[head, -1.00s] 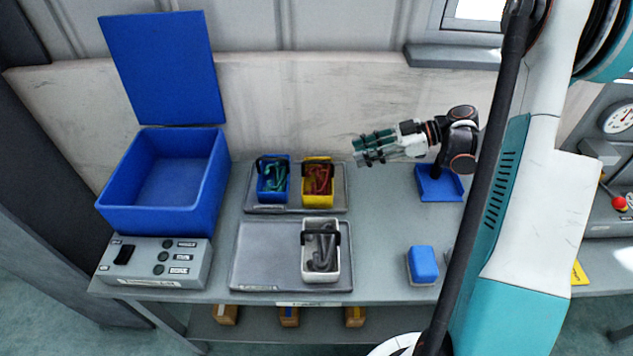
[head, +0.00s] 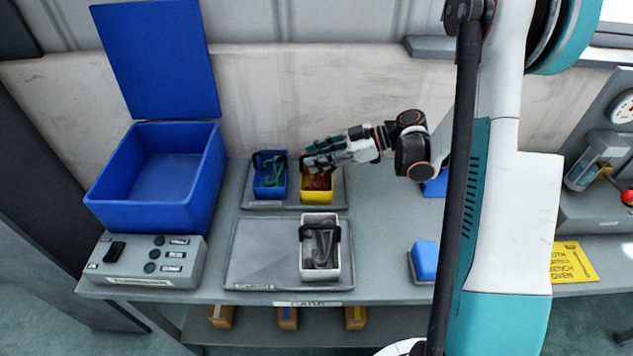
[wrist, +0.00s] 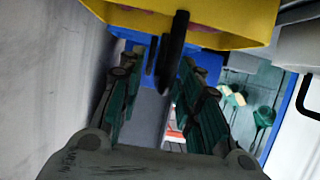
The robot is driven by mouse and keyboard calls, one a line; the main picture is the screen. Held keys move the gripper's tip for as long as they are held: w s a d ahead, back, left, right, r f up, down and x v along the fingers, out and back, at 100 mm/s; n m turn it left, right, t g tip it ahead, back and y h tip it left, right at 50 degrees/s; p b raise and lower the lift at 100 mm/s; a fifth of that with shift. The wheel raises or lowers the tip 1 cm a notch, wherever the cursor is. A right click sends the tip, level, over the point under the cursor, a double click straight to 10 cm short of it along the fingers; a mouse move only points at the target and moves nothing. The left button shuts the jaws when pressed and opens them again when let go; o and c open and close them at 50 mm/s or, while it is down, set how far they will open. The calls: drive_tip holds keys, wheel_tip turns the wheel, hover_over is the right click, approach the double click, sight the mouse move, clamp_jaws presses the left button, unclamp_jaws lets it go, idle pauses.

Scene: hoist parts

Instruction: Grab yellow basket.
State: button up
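The yellow basket (head: 317,196) holds dark red parts and stands on the right of the rear grey tray (head: 246,203), beside a blue basket (head: 270,190) with green parts. My gripper (head: 308,157) reaches in from the right, at the upper part of the yellow basket, and partly hides it. In the wrist view the basket's yellow wall (wrist: 235,18) fills the top. Its black handle (wrist: 172,50) hangs near the gap between my two green-padded fingers (wrist: 158,85). The fingers are apart and closed on nothing that I can see. Whether they touch the handle is unclear.
A white basket (head: 307,263) with grey parts stands on the front tray (head: 250,262). A large open blue bin (head: 150,215) and a control box (head: 150,268) are at left. A blue block (head: 424,262) lies to the right, with bare bench between.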

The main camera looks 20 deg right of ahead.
drive_tip(key=shift+a+f, duration=0.15)
drive_tip(key=shift+a, duration=0.1)
clamp_jaws()
